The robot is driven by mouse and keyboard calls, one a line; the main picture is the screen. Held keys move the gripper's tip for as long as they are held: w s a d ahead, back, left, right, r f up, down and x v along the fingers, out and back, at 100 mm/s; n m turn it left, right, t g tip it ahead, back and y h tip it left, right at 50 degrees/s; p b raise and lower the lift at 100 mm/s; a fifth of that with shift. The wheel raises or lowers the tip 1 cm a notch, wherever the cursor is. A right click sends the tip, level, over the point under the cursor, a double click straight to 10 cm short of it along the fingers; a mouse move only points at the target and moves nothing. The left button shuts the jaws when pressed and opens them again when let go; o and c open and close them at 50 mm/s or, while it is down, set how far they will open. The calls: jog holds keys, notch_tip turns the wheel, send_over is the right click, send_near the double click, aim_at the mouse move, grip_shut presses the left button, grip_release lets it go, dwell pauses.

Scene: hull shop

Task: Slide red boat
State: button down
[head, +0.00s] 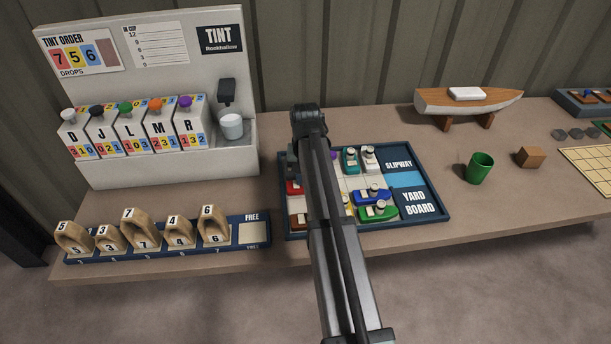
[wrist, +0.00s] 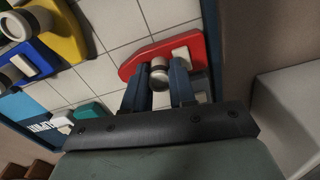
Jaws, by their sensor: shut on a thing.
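The red boat (wrist: 135,62) lies on the white tiled grid of the yard board near the dark rim in the wrist view. It has a white funnel and a white block on its deck. My gripper (wrist: 159,75) is shut on the funnel, with one dark finger on each side. In the head view only a small part of the red boat (head: 294,188) shows, at the left of the yard board (head: 418,200). My arm covers the middle of the board there and hides most of the boat.
Blue (head: 368,195), green (head: 378,212), teal (head: 350,160) and white (head: 370,160) boats stand on the board, right of my arm. A brown piece (head: 298,220) is at its near left corner. A number rack (head: 150,245) is left; a green cup (head: 480,168) is right.

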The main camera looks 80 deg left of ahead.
jog(key=shift+w, duration=0.1)
jog(key=w, duration=3.1)
jog(key=shift+w, duration=0.2)
jog(key=c, duration=1.2)
grip_release()
jog(key=shift+w, duration=0.15)
jog(key=shift+o, duration=1.4)
jog(key=shift+s, duration=0.2)
notch_tip(320, 180, up, 14)
jog(key=shift+w+f, duration=0.1)
